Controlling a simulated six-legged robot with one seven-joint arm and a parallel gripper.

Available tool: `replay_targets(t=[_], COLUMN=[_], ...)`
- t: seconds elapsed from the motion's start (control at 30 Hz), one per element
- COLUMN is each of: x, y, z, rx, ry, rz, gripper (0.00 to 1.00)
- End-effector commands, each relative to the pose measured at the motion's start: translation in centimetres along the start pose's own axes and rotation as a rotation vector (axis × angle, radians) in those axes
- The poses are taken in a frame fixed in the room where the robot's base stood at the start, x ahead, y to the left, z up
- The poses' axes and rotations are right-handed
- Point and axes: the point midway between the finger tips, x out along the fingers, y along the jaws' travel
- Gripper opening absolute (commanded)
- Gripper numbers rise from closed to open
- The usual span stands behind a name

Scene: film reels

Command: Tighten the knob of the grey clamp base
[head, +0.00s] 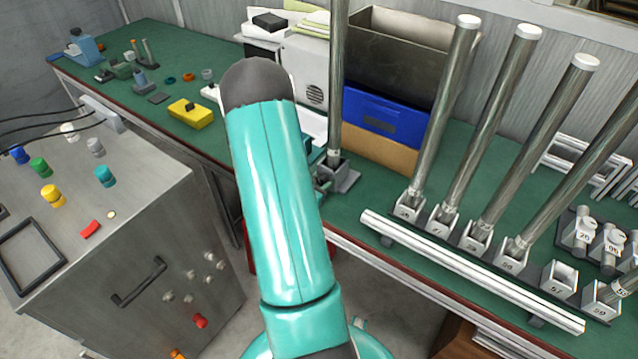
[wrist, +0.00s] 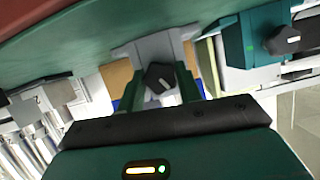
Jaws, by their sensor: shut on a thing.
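The grey clamp base (head: 343,178) stands near the front edge of the green bench in the head view, holding a tall upright metal post (head: 337,80). It also shows in the wrist view (wrist: 150,46), which looks upside down. Its dark faceted knob (wrist: 160,76) has a pale mark on its face. My gripper (wrist: 164,88) has its two green fingers on either side of the knob and is shut on it. In the head view my teal arm covers most of the gripper and the knob.
A teal base with a black knob (wrist: 283,40) is close by in the wrist view. A blue bin (head: 383,122) stands behind the clamp. Slanted metal posts (head: 440,110) in numbered holders and a long metal rail (head: 470,272) are to the right. A control cabinet (head: 120,230) is left.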

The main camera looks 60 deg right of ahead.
Motion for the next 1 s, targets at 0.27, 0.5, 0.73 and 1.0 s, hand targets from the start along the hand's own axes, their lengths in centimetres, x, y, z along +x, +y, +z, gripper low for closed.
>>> replay_targets(t=[0.27,0.5,0.73,1.0], x=[-0.03,0.00,0.04,0.07], y=[0.16,0.26,0.34,0.39], z=[0.06,0.11,0.16,0.23], rx=[0.173,0.380,0.581,0.784], ry=[-0.001,-0.001,-0.001,-0.001], rz=[-0.073,-0.158,-0.241,-0.324], gripper=[0.12,0.12,0.12,0.12])
